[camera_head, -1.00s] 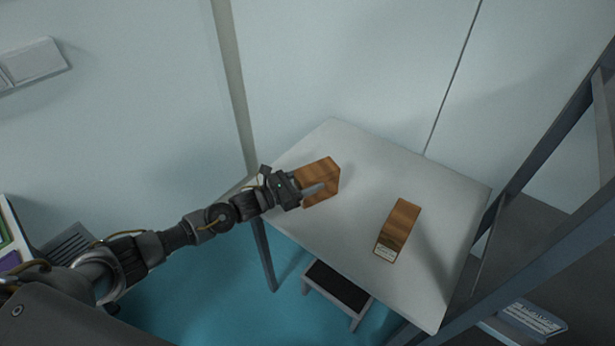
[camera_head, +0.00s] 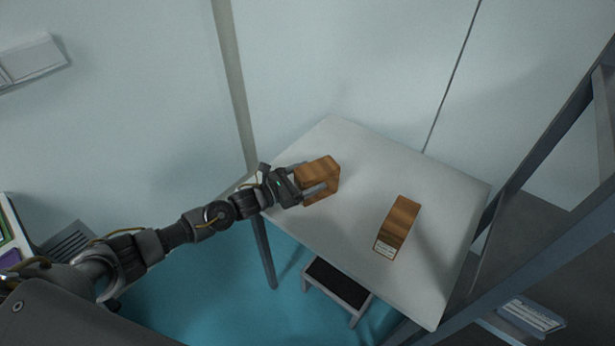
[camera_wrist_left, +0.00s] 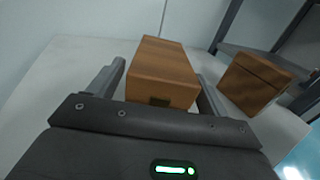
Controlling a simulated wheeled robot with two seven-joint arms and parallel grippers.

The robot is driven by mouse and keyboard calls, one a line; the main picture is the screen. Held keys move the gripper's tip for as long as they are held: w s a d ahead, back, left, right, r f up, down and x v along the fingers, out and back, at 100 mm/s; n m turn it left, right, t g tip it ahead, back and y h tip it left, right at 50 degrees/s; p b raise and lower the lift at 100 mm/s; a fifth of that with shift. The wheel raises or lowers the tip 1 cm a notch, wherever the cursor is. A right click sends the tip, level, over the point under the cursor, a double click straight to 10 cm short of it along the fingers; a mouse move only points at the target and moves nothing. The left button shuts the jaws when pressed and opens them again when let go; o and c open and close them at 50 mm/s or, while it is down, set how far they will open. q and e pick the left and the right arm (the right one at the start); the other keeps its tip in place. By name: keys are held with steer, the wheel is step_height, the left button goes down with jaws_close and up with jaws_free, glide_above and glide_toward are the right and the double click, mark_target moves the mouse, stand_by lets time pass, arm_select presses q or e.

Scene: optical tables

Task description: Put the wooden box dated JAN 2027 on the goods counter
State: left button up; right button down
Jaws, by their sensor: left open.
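One wooden box (camera_head: 320,174) stands on the white table (camera_head: 345,235) near its left edge; no date can be read on it. It also shows in the left wrist view (camera_wrist_left: 163,72), between the fingers. My left gripper (camera_head: 308,189) is open with a finger on each side of this box. Whether the fingers touch it I cannot tell. A second wooden box (camera_head: 402,222) stands to the right on the same table and has a white label (camera_head: 384,250) at its near end, too small to read. It is at the right in the left wrist view (camera_wrist_left: 254,82). My right gripper is not in view.
A dark metal frame (camera_head: 545,165) rises along the table's right side. A step stool (camera_head: 336,290) stands below the table's front edge. A pale wall (camera_head: 390,70) is behind the table. The tabletop between and behind the boxes is clear.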

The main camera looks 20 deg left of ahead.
arm_select(q)
steer(key=b+v, duration=0.3)
steer(key=v, duration=0.8)
steer(key=shift+f, duration=0.15)
steer(key=shift+s+a, duration=0.25)
